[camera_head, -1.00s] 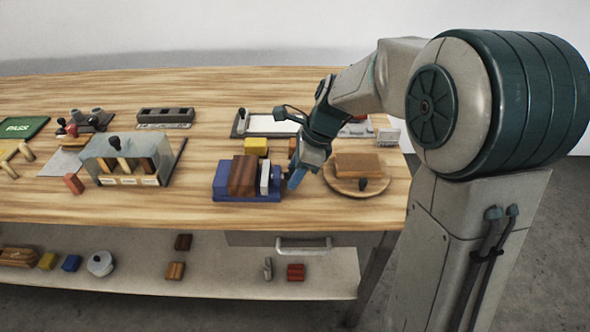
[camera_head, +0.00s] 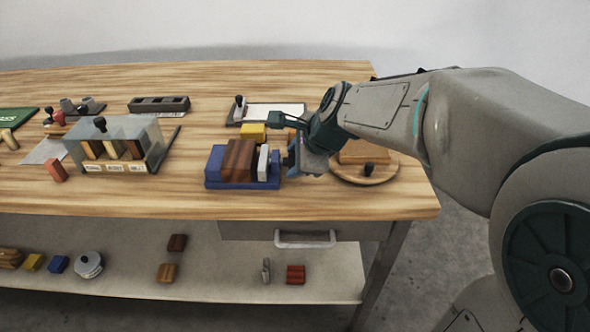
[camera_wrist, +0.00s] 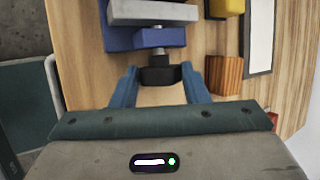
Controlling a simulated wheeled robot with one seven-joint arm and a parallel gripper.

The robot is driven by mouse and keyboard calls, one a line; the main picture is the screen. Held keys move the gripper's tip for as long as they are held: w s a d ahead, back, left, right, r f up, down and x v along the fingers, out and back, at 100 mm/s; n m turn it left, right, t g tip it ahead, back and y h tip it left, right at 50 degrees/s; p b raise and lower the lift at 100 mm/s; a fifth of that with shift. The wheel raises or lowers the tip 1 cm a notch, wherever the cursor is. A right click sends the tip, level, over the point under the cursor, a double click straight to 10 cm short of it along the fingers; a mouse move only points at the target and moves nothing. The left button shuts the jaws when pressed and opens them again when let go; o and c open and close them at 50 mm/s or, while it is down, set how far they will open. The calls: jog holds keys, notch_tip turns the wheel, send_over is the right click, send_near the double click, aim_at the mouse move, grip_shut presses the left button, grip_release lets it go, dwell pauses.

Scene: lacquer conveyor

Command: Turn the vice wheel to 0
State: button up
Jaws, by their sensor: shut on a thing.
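The blue vice (camera_head: 215,180) sits near the front edge of the bench with a brown wooden block (camera_head: 240,160) in it, beside its pale grey jaw (camera_head: 263,162). It also shows at the top of the wrist view (camera_wrist: 118,38). The dark vice wheel (camera_wrist: 160,75) sits at the end of the vice's screw. My gripper (camera_head: 288,162) reaches the vice from the right. In the wrist view its two blue fingers (camera_wrist: 160,82) stand on either side of the wheel, shut on it. In the head view the wheel is mostly hidden by my gripper, and no number on it is readable.
A round wooden board (camera_head: 375,178) with a dark-knobbed item stands close to the right, partly behind my arm. A yellow block (camera_head: 252,131) and a white-topped tray (camera_head: 275,112) lie behind the vice.

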jog(key=shift+s+f+t+b, duration=0.15)
jog(key=shift+f+t+b, duration=0.15)
jog(key=shift+t+b, duration=0.7)
jog(key=shift+r+b, duration=0.1)
jog(key=shift+b, duration=0.5)
jog(key=shift+r, duration=0.1)
jog(key=o, duration=1)
